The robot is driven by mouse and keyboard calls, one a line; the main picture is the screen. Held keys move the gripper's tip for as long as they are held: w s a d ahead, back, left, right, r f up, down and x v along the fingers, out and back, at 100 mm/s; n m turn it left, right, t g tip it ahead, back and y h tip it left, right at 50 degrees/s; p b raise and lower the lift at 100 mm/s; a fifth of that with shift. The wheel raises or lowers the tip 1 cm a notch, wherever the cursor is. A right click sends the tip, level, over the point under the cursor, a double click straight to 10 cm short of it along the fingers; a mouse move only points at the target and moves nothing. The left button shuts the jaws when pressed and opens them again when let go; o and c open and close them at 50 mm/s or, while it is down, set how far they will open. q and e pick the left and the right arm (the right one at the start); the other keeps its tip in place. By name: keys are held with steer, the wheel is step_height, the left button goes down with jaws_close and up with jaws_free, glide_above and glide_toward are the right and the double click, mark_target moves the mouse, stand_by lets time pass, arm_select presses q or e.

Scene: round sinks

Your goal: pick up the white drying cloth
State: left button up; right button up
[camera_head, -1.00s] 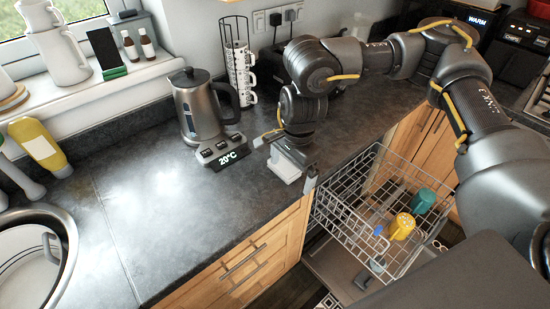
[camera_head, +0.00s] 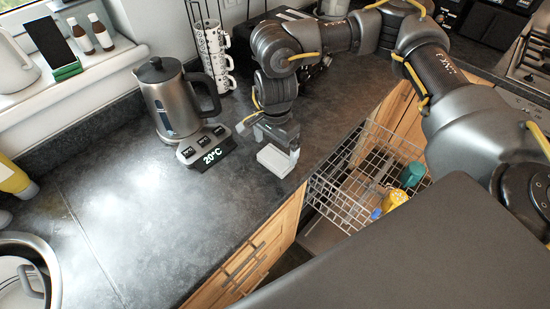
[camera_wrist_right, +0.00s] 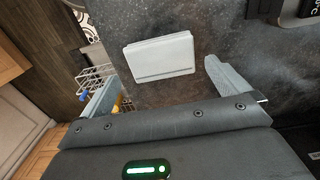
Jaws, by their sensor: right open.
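The white drying cloth (camera_head: 275,160) lies as a small folded pale block on the dark worktop, near its front edge and right of the kettle base. The right wrist view shows it as a flat light rectangle (camera_wrist_right: 160,57), lying ahead of and between the fingers. My right gripper (camera_head: 279,142) is close to the cloth and partly covers its far side in the head view. In the wrist view the right gripper's fingers (camera_wrist_right: 165,92) are wide apart with nothing between their tips. My left gripper is in neither current view.
A steel kettle (camera_head: 175,98) on its base (camera_head: 205,146) stands left of the cloth. A rack of mugs (camera_head: 215,50) is behind. The open dishwasher rack (camera_head: 345,190) is right of the worktop edge. A round sink (camera_head: 45,262) is at lower left. The worktop between is clear.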

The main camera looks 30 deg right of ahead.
mark_target(276, 157)
steer(key=shift+d+f, duration=0.1)
steer(key=shift+f, duration=0.1)
steer(key=shift+s+f, duration=0.1)
steer(key=shift+f, duration=0.05)
steer(key=shift+f+p, duration=0.35)
steer(key=shift+p, duration=0.1)
step_height(276, 157, down, 4)
steer(key=shift+f+p, duration=0.1)
steer(key=shift+p, duration=0.35)
arm_select(q)
steer(key=shift+w+r, duration=0.3)
steer(key=shift+r, duration=0.2)
steer(key=shift+w+r, duration=0.25)
steer(key=shift+r, duration=0.25)
arm_select(e)
steer(key=c, duration=0.7)
